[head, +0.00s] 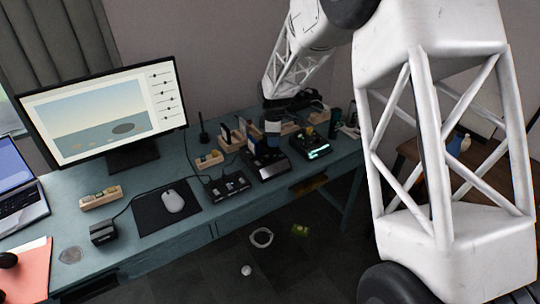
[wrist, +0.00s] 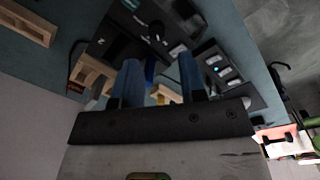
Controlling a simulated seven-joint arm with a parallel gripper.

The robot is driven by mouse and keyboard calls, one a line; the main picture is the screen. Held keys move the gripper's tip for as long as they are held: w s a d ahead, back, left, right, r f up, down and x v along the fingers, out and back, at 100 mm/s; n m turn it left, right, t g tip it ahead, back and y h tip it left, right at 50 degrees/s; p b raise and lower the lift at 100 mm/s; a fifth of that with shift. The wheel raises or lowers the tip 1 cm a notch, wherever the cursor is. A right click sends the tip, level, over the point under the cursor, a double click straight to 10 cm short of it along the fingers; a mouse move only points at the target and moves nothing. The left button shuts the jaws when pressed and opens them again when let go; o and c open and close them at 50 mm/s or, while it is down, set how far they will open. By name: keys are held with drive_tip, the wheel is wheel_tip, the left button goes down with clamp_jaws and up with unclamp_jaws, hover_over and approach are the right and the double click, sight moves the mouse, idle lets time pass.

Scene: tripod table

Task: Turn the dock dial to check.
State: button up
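A black dock (head: 268,169) stands on the teal table, right of the mouse mat in the head view. In the wrist view the dock (wrist: 118,34) lies beyond the fingers, with white markings and a small dark knob-like part (wrist: 157,38) that may be the dial. Its setting is too small to read. My gripper (wrist: 158,60) has two blue fingers standing apart, with no object clearly held between them. A smaller blue thing shows behind the gap. In the head view my gripper (head: 272,138) is low over the dock's back and hides part of it.
A second black device (head: 318,152) with a lit green display stands to the right. A black switch panel (head: 228,186) stands at the left front. The mouse (head: 173,201), monitor (head: 105,112) and laptop (head: 20,195) are further left.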

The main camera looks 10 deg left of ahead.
sight(270, 157)
drive_tip(key=shift+w+a+f, duration=0.3)
drive_tip(key=shift+a+f, duration=0.45)
drive_tip(key=shift+f, duration=0.1)
drive_tip(key=shift+w+f, duration=0.2)
drive_tip(key=shift+f, duration=3.6)
drive_tip(key=c, duration=0.6)
drive_tip(key=shift+c, duration=0.2)
